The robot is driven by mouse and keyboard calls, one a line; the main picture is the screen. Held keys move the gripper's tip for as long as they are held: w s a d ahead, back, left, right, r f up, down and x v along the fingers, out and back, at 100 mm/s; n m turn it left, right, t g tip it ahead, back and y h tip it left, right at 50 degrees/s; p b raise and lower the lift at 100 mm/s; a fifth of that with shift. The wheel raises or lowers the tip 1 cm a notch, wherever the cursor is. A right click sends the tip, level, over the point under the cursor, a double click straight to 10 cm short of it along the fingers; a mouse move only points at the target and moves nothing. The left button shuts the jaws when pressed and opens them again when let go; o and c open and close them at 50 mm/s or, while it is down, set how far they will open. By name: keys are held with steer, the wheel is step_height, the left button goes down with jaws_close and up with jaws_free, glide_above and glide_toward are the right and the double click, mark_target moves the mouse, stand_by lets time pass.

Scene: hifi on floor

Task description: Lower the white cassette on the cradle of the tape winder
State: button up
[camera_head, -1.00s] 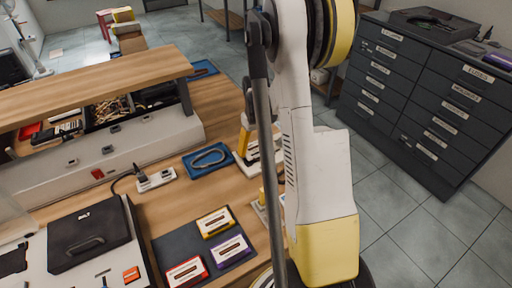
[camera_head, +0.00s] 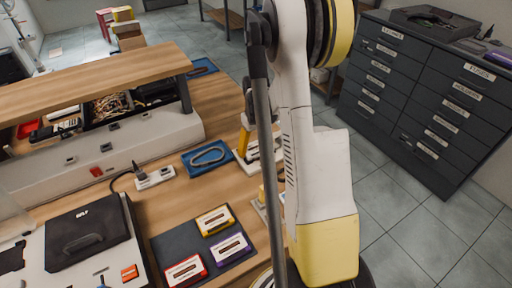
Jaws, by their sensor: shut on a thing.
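My arm stands in front of the bench's right edge and hides much of the work spot. My gripper (camera_head: 245,137) shows only in part, as dark links and a yellow finger left of the arm. It points down over a pale device (camera_head: 253,158), which looks like part of the tape winder. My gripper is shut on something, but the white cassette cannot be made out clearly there. The cradle is hidden too, so I cannot tell whether the cassette touches it. Another pale part with a yellowish knob (camera_head: 261,204) shows lower down beside the arm.
A dark mat (camera_head: 167,243) holds yellow, purple and red-edged cassettes. A blue tray (camera_head: 197,166) with a looped item lies left of the gripper. A white socket block (camera_head: 155,178), a black case (camera_head: 88,236) and a wooden shelf (camera_head: 90,80) fill the left. Drawer cabinets (camera_head: 425,95) stand right.

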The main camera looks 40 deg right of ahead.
steer(key=shift+f, duration=0.1)
steer(key=o, duration=1)
step_height(320, 180, up, 18)
steer(key=p, duration=0.4)
stand_by(0.3)
stand_by(0.8)
